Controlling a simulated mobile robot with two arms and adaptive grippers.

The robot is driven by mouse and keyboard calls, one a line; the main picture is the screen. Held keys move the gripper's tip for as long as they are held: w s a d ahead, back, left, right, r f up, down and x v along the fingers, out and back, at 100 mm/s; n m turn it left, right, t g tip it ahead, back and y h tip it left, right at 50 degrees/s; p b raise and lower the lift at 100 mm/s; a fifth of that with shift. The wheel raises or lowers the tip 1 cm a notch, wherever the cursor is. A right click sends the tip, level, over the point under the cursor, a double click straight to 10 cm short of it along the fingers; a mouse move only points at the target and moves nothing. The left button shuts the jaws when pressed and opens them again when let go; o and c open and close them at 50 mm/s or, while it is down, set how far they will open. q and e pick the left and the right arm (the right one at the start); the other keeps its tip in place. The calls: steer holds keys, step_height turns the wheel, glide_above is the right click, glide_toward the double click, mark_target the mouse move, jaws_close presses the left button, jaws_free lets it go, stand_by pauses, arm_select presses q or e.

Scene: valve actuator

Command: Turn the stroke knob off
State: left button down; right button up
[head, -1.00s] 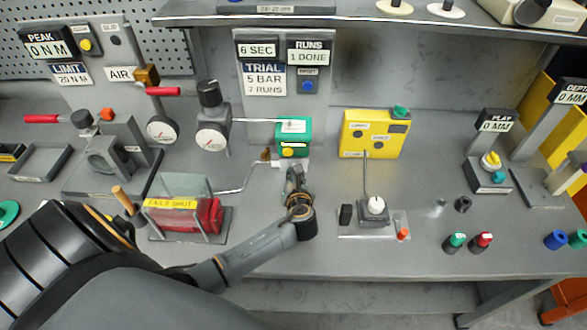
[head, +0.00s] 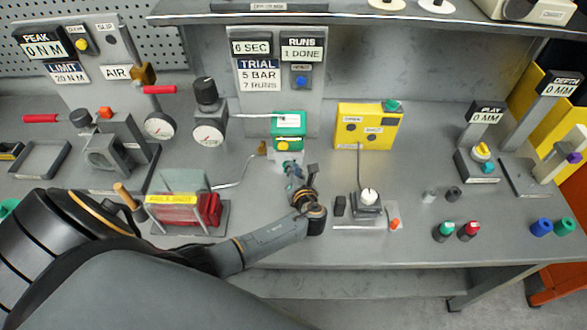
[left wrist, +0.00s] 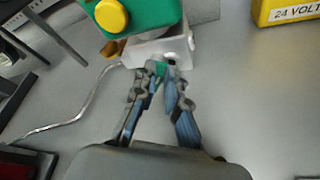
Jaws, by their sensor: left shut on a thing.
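A green box with a yellow button (head: 289,130) stands at the back middle of the bench. Below it is a white bracket (left wrist: 150,50). My left gripper (head: 292,178) is just in front of this bracket. In the left wrist view my left gripper (left wrist: 168,78) has its fingertips closed around a small green part (left wrist: 161,69) at the bracket's front. I cannot read a stroke label there, and the fingers partly hide this part. My right gripper is out of view.
A yellow box (head: 367,127) and a white-knobbed unit (head: 369,197) stand right of the gripper. A red piece under a clear guard (head: 186,208) is at the left, with a bent rod (head: 236,175) between.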

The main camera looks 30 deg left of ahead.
arm_select(q)
steer(key=c, duration=1.4)
jaws_free()
steer(key=v, duration=1.2)
